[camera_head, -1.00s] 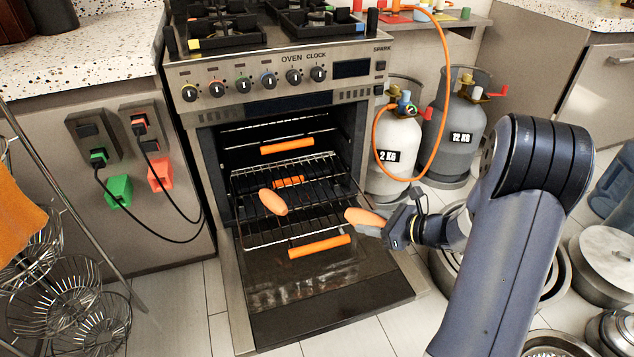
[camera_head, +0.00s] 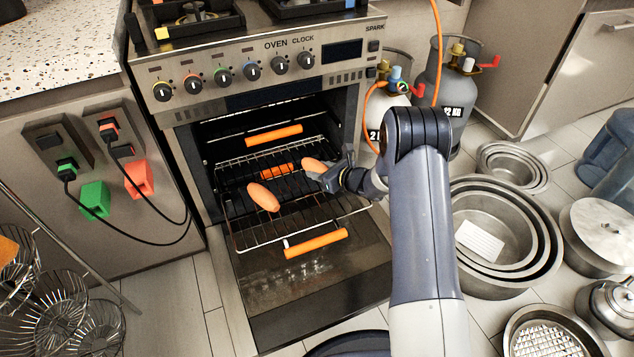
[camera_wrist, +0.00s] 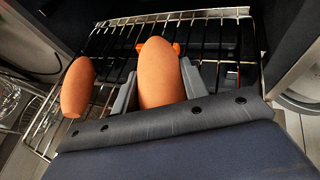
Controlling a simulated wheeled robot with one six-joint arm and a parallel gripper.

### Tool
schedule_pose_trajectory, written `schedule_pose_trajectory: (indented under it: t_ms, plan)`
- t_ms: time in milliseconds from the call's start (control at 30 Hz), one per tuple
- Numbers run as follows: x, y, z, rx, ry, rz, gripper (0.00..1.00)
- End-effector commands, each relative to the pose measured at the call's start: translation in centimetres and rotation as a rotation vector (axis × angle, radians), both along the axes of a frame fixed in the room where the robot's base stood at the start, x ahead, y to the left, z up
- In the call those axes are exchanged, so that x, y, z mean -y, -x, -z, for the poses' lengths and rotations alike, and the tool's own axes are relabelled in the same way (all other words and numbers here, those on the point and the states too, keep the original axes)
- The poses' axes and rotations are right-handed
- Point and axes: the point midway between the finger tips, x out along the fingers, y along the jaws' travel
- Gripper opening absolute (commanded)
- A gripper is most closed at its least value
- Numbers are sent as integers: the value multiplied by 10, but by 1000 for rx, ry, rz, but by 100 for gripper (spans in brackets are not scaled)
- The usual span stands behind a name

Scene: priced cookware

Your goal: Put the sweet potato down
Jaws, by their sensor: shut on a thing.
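An orange sweet potato (camera_wrist: 160,72) is held between the fingers of my gripper (camera_head: 326,177). In the head view this sweet potato (camera_head: 314,164) shows at the fingertips, over the right part of the pulled-out oven rack (camera_head: 285,222). I cannot tell whether it touches the rack. A second sweet potato (camera_head: 263,197) lies on the rack to the left, apart from the gripper. It also shows at the left in the wrist view (camera_wrist: 77,87).
The oven door (camera_head: 310,285) is folded down below the rack. Gas cylinders (camera_head: 446,90) and nested pots (camera_head: 495,225) stand to the right. Wire baskets (camera_head: 55,320) stand at lower left.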

Motion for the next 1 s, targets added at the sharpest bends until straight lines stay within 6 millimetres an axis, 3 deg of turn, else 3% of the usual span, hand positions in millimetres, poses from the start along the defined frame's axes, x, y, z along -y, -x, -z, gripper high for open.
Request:
schedule_pose_trajectory:
  t_ms: [300, 733, 767, 1000]
  plan:
    - [0, 0, 38, 0, -1, -1, 14]
    - [0, 0, 42, 3, 0, -1, 14]
    - [0, 0, 42, 1, 0, 0, 43]
    - [0, 0, 41, 1, 0, 0, 62]
